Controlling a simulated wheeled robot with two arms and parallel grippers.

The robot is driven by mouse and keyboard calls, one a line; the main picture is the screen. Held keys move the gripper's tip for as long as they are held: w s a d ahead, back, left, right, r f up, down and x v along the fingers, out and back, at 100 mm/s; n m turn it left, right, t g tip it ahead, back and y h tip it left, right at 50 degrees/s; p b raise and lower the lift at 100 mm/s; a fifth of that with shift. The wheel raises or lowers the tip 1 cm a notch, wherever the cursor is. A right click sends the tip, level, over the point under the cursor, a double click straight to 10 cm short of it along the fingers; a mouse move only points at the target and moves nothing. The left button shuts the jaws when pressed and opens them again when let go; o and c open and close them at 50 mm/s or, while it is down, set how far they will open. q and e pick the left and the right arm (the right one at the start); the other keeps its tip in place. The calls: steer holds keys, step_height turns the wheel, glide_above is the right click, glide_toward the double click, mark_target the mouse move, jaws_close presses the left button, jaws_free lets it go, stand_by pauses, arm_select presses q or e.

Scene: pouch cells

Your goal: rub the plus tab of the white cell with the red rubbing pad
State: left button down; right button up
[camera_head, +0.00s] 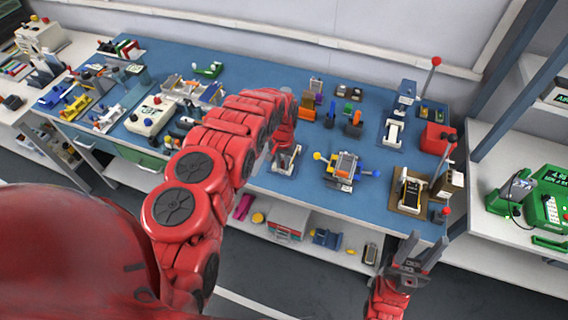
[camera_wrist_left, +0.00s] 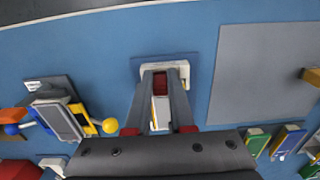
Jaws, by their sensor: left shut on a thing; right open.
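My left gripper (camera_wrist_left: 164,76) is shut on a small red block, which looks like the red rubbing pad (camera_wrist_left: 163,84). It hangs over a white holder (camera_wrist_left: 184,68) on a blue base. A pale, whitish piece (camera_wrist_left: 160,112), apparently the white cell, shows between my fingers. The plus tab is hidden or too small to tell, and I cannot tell whether the pad touches it. In the head view my left arm reaches to the holder (camera_head: 287,160) at the table's front edge and mostly covers the hand. My right gripper (camera_head: 408,252) is open and empty, in front of the table's right end.
A fixture with blue and yellow knobs (camera_head: 342,168) stands right of the holder. A brown-based stand (camera_head: 409,192) and a red box (camera_head: 437,138) are further right. Orange and dark bins (camera_head: 307,106) stand behind. A grey mat (camera_wrist_left: 262,75) lies beside the holder.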

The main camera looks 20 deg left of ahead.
arm_select(q)
steer(key=shift+d, duration=0.75)
steer(key=shift+a+f, duration=0.1)
steer(key=shift+a, duration=0.75)
steer(key=shift+d+b, duration=0.3)
steer(key=shift+d, duration=0.55)
steer(key=shift+a, duration=0.8)
steer(key=shift+d, duration=0.8)
steer(key=shift+s, duration=0.1)
